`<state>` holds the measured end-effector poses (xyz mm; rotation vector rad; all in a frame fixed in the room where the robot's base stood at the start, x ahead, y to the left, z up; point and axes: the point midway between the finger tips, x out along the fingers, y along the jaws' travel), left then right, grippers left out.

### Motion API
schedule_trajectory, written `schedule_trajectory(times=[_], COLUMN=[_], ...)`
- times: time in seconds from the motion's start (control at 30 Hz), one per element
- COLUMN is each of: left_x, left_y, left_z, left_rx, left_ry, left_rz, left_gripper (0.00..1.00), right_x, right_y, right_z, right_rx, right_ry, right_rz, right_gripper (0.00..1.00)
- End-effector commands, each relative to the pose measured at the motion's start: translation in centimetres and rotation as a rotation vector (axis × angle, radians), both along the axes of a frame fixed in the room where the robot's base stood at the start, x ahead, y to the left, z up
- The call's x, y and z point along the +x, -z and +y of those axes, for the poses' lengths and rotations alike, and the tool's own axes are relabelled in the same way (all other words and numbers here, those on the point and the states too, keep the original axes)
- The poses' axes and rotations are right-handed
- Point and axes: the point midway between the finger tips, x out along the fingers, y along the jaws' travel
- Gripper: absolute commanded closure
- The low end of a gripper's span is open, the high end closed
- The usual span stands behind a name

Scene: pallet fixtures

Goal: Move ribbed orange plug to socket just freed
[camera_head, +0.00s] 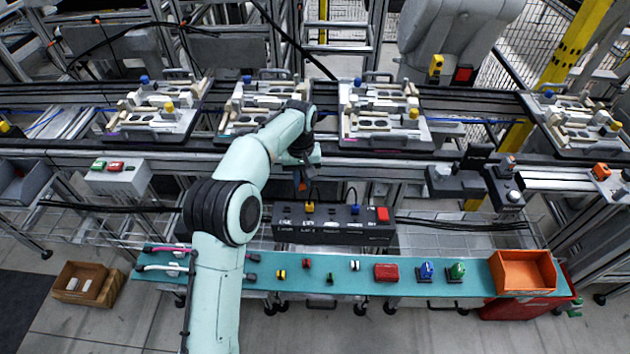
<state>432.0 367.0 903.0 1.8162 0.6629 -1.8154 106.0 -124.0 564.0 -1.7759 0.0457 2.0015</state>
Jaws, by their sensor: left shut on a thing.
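My left gripper (303,169) is in the middle of the view, pointing down above the left part of the black socket box (330,232). It is shut on a small orange plug (301,184), which hangs above the box's top and is apart from it. The plug's ribs are too small to make out. The individual sockets are too small to tell apart. My right gripper is not in view.
A teal shelf (220,284) in front carries several small coloured plugs, a red case (386,272) and an orange bin (523,272). Behind runs a conveyor with several pallet fixtures (385,113).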

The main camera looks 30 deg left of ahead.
Motion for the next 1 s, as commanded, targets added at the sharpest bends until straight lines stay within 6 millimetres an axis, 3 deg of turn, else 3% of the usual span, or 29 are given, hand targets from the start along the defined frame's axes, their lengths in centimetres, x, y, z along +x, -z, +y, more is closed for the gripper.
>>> schedule_trajectory(times=[0.03,0.3,0.5,0.7,1.0], left_x=[-0.3,-1.3,-1.8,-2.0,-2.0], left_y=[0.9,2.4,2.9,3.1,4.3], left_z=[0.5,3.0,4.3,4.9,4.9], left_rx=[0.001,0.001,0.001,0.0,0.0], left_ry=[-0.121,-0.818,-1.213,-1.398,-1.424], left_rz=[-0.001,0.0,-0.001,-0.001,-0.001], left_gripper=[1.0,1.0,1.0,1.0,1.0], right_x=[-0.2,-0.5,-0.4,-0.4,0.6], right_y=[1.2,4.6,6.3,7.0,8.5], right_z=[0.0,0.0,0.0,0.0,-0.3], right_rx=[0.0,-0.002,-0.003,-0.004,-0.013], right_ry=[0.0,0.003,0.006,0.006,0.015], right_rz=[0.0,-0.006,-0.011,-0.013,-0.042], right_gripper=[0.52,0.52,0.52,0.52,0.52])
